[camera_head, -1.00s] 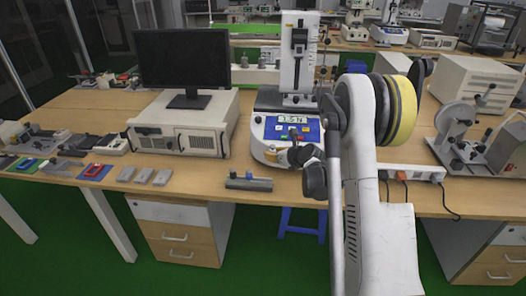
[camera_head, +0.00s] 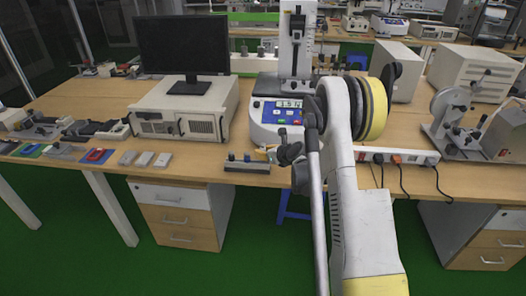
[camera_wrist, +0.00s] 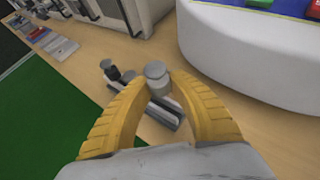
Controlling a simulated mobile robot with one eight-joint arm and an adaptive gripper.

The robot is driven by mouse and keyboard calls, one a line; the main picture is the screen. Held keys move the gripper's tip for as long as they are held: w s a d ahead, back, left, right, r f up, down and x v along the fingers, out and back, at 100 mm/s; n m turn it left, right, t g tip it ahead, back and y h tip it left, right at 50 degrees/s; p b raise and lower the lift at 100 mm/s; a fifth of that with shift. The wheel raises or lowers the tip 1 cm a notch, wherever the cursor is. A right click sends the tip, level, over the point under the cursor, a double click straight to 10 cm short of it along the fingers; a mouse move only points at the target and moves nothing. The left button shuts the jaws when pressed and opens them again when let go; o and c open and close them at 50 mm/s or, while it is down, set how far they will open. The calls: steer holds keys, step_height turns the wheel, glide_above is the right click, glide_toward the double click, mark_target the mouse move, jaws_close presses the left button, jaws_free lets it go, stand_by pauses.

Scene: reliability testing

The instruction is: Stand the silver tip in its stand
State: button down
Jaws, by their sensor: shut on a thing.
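The stand is a low dark grey bar (camera_head: 247,166) near the front edge of the wooden bench, below the test machine. In the wrist view, the stand (camera_wrist: 172,118) lies under and between my yellow fingers, with smaller dark and grey pieces on its far-left part. My gripper (camera_head: 268,151) is at the stand's right end. In the wrist view, my gripper (camera_wrist: 160,82) is shut on the silver tip (camera_wrist: 156,72), a short upright cylinder. The tip appears over the stand; I cannot tell whether it touches it. My fingers hide part of the stand.
The test machine (camera_head: 274,112) stands close behind the gripper; its white base (camera_wrist: 245,50) fills the wrist view's upper right. A computer case (camera_head: 180,110) with a monitor is to the left. Small grey blocks (camera_head: 145,159) lie along the front edge. A power strip (camera_head: 395,155) is right.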

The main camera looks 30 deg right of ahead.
steer(key=shift+f, duration=0.15)
steer(key=shift+f+b, duration=0.9)
steer(key=shift+b, duration=0.05)
steer(key=shift+f, duration=0.1)
steer(key=shift+f+b, duration=0.55)
steer(key=shift+b, duration=0.15)
steer(key=shift+f, duration=0.1)
steer(key=shift+f+b, duration=0.3)
steer(key=shift+b, duration=0.1)
steer(key=shift+s+f, duration=0.1)
steer(key=shift+f, duration=0.1)
